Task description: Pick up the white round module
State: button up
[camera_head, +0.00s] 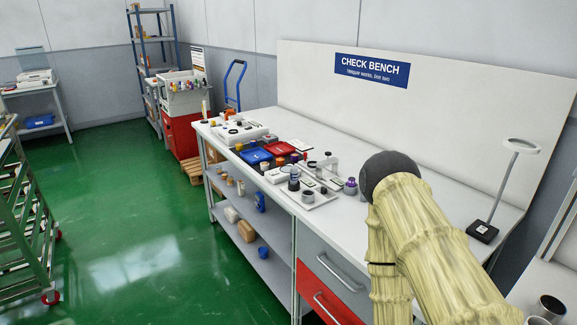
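I cannot make out a white round module for certain among the small parts on the white check bench (430,215). A grey cylindrical piece (308,196) stands on a pale plate (322,201) near the bench's front edge. A dark-topped clear cup (293,181) stands just behind it to the left. A purple-topped grey piece (351,186) stands to the right, near my arm. My arm, in a pale yellow sleeve with a dark round joint, covers the bench's right front part. My gripper does not show.
A blue tray (255,156) and a red tray (279,149) sit mid-bench, with a white fixture (240,133) farther left. A lamp (500,190) stands at the right. A green rack (25,225) stands at the left. The green floor between is clear.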

aim_at(264, 165)
jog(key=u, duration=0.55)
jog(key=k, duration=0.7)
jog(key=u, duration=0.85)
jog(key=k, duration=0.5)
jog(key=u, duration=0.5)
jog(key=i, duration=3.55)
jog(key=z, duration=0.4)
jog(key=i, duration=1.7)
jog(key=z, duration=1.2)
jog(key=i, duration=1)
jog(key=z, duration=1.8)
jog(key=i, duration=0.8)
jog(key=z, duration=0.6)
